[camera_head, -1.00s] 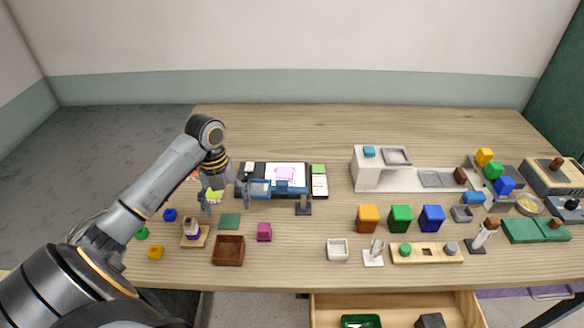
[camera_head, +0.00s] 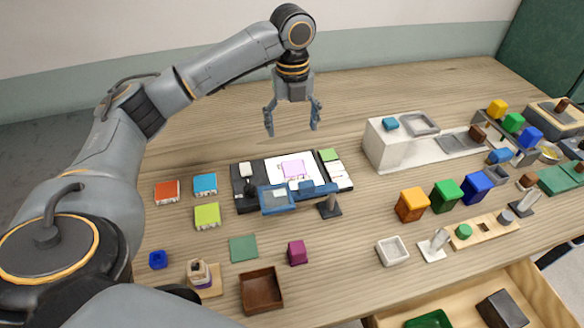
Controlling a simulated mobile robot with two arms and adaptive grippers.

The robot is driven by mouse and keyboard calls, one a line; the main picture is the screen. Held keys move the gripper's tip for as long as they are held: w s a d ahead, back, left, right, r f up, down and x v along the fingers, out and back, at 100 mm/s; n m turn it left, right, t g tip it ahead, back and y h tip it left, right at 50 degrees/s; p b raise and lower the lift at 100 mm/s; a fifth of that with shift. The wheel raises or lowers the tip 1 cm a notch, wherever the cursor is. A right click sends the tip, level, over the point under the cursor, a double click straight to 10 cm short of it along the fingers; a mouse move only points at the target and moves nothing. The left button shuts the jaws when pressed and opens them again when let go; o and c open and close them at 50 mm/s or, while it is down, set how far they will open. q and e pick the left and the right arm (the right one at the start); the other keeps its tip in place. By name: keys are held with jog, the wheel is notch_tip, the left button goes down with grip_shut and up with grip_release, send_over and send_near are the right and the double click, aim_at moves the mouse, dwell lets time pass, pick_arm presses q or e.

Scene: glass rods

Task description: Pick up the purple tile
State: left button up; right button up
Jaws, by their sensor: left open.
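The purple tile (camera_head: 294,169) is a flat, light purple square. It lies on a white panel (camera_head: 275,165) of the black board in the middle of the table. My left gripper (camera_head: 292,130) points down with its fingers spread and nothing between them. In the picture it is just above the tile, in the air and apart from it. My right gripper is not in view.
A blue framed piece on a stand (camera_head: 278,200) stands in front of the tile. Red (camera_head: 167,192), blue (camera_head: 205,184) and lime (camera_head: 207,216) blocks lie left. A white station (camera_head: 392,150) stands right. The table behind the board is clear.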

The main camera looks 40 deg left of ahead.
pick_arm(q)
send_over(294, 168)
jog(key=f, duration=0.6)
jog(key=shift+w+a+f, duration=0.15)
jog(key=shift+a, duration=0.25)
jog(key=f, duration=0.1)
jog(key=f+p, duration=0.1)
jog(key=f, duration=0.3)
jog(key=shift+s+d+f, duration=0.2)
jog(key=shift+d, duration=0.15)
jog(key=shift+f, duration=0.3)
jog(key=shift+c, duration=0.6)
jog(key=shift+r, duration=0.1)
jog(key=c, duration=1.2)
jog(key=shift+c, duration=0.2)
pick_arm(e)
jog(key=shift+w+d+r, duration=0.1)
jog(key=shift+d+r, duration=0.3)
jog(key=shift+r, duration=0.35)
